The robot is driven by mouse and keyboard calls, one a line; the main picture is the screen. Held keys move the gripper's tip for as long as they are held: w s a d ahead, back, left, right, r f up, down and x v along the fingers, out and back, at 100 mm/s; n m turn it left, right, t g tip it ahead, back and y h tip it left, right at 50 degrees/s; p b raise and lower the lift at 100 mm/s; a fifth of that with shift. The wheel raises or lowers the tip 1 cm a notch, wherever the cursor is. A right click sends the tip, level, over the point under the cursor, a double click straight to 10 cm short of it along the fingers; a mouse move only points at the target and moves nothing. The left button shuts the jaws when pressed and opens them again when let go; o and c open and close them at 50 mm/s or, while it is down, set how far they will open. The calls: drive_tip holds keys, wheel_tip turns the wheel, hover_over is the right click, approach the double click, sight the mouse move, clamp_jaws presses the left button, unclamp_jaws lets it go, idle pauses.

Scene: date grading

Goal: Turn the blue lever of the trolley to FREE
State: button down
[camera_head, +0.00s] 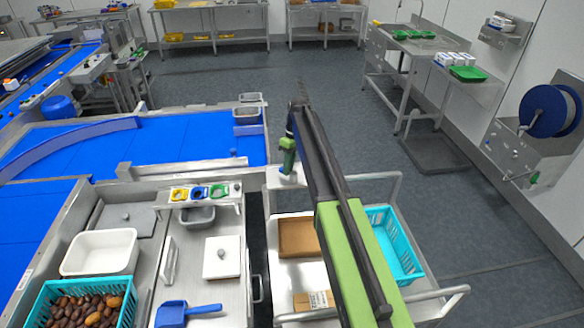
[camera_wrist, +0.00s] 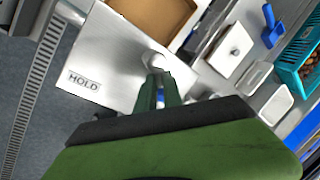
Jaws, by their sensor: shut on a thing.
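The trolley (camera_head: 400,300) stands in front of me, with a metal plate at its far left corner. In the wrist view that plate (camera_wrist: 112,72) carries a HOLD label (camera_wrist: 84,82). No FREE label shows. My gripper (camera_head: 287,178) is down at the plate, and in the wrist view its green fingers (camera_wrist: 163,88) are shut on the blue lever (camera_wrist: 160,97). Only a small blue strip shows between the fingers; the rest of the lever is hidden. A pale round knob or pivot (camera_wrist: 153,60) lies just beyond the fingertips. The lever's exact angle cannot be told.
The trolley holds a brown box (camera_head: 298,236) and a turquoise basket (camera_head: 405,262). Left of it is a steel bench with a white tub (camera_head: 99,252), a basket of dates (camera_head: 46,290) and a blue scoop (camera_head: 187,313). Blue conveyor (camera_head: 190,142) lies beyond.

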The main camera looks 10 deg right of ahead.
drive_tip(key=shift+w+a, duration=0.1)
drive_tip(key=shift+a, duration=0.1)
idle(0.3)
drive_tip(key=c, duration=1.5)
unclamp_jaws()
drive_tip(key=shift+d+r, duration=0.1)
